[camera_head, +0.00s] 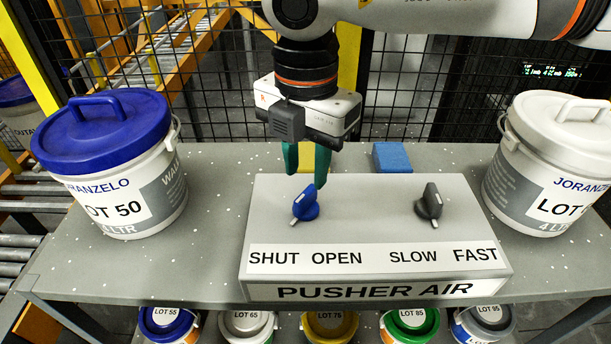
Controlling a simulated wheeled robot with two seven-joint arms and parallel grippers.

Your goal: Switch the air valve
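The grey control box (370,215) marked PUSHER AIR stands on the table. Its left knob is blue (306,205), above the words SHUT and OPEN. The knob's bar is tilted, with its white-tipped lower end leaning left, toward SHUT. A dark grey knob (429,203) sits at the right, above SLOW and FAST. My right gripper (305,178) hangs just above and behind the blue knob. Its green fingers are apart, with yellow showing between them. Whether a fingertip touches the knob is hard to tell. My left gripper is not in view.
A blue-lidded LOT 50 pail (115,175) stands left of the box and a white pail (555,160) right. A blue block (392,157) lies behind the box. Several pails sit below the table's front edge. A mesh fence (420,90) stands behind.

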